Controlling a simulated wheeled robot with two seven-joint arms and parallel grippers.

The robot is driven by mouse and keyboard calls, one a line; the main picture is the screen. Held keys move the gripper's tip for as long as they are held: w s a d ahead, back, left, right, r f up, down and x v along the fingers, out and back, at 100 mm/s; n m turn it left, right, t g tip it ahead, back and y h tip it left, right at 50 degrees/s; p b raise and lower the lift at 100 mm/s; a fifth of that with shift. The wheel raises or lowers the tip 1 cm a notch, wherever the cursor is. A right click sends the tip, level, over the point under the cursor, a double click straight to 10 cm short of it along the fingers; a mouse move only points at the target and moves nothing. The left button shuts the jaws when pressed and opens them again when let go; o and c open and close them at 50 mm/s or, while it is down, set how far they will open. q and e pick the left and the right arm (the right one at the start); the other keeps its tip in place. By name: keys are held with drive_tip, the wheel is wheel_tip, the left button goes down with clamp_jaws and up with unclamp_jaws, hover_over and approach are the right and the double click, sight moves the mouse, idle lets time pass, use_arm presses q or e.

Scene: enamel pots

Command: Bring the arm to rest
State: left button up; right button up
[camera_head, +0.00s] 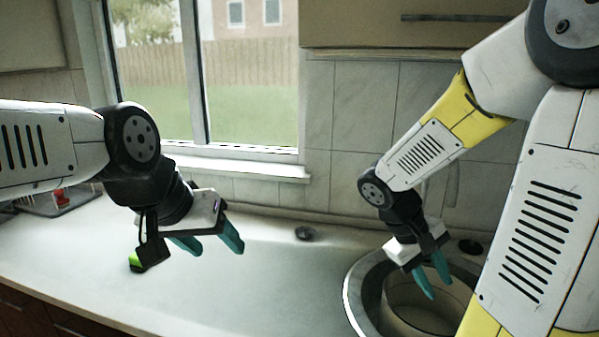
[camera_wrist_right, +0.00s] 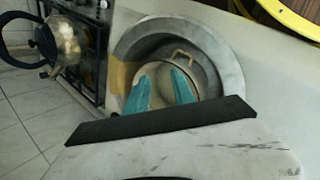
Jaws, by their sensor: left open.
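My left gripper (camera_head: 212,243) hangs over the pale counter (camera_head: 285,285) with its two teal fingers apart and nothing between them. My right gripper (camera_head: 436,284) is above the round sink (camera_head: 357,296) at the right. Its teal fingers point down over a pale round pot (camera_head: 402,302) in the sink. The right wrist view shows these fingers (camera_wrist_right: 162,82) spread, with the pot (camera_wrist_right: 203,86) and its handle (camera_wrist_right: 181,57) beyond them. I see nothing held between them. I cannot tell whether the fingertips touch the pot.
A window (camera_head: 246,85) and its sill (camera_head: 240,165) are behind the counter. A dark round fitting (camera_head: 305,233) lies near the back wall.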

drive_tip(key=s+a+r+m+t+y, duration=0.3)
drive_tip(key=a+r+t+y, duration=0.3)
drive_tip(key=a+r, duration=0.5)
drive_tip(key=shift+s+a+r+t+y, duration=0.45)
drive_tip(key=shift+a+y, duration=0.4)
drive_tip(key=shift+y, duration=0.35)
